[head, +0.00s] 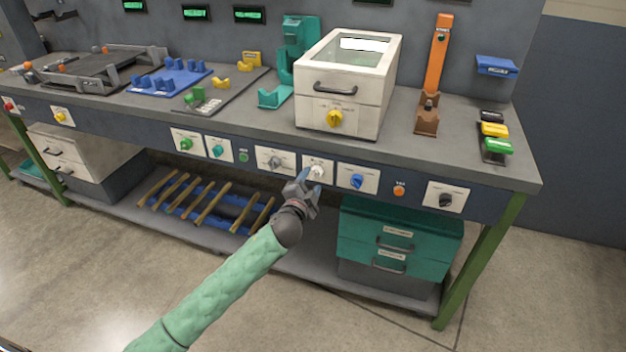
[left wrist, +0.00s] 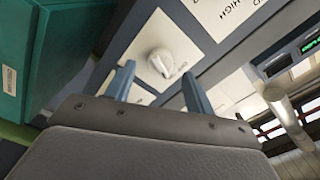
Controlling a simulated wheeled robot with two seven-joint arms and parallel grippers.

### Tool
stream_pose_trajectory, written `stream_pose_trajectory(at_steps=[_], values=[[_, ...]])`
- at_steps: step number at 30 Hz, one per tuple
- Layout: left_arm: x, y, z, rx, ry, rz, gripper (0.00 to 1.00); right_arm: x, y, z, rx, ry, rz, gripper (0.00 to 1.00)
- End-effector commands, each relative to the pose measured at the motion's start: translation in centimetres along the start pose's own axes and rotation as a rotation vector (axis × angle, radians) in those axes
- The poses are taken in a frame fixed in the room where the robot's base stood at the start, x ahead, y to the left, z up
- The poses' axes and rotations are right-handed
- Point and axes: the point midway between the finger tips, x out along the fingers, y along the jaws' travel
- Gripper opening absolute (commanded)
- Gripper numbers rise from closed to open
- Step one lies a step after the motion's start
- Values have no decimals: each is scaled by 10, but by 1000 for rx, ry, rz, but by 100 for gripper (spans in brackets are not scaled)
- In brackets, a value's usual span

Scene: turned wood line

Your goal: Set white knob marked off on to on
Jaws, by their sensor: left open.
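The white knob (head: 317,171) sits on a pale plate on the front panel of the bench, between a grey knob and a blue knob. In the left wrist view the white knob (left wrist: 161,63) shows close ahead, with its pointer toward the lower right of that picture. My left gripper (head: 309,181) is at the panel in front of the knob. In the left wrist view its two fingers (left wrist: 157,88) are apart, with the knob ahead of the gap and not visibly gripped. My right gripper is not in view.
The grey knob (head: 275,161) and blue knob (head: 357,181) flank the white one closely. An orange button (head: 399,190) and a black knob (head: 446,200) are further right. A teal drawer unit (head: 400,240) stands below. A white box (head: 345,85) sits on the bench top.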

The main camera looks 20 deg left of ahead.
Motion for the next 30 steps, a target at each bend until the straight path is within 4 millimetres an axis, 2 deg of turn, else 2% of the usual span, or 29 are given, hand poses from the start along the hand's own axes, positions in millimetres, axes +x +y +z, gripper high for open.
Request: stream_pose_trajectory(at_steps=[6,12,30], values=[[-32,2,0,-1,1,2,54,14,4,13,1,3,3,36],[-48,1,0,-1,0,1,54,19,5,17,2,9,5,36],[-51,1,1,-6,-3,1,54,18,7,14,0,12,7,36]])
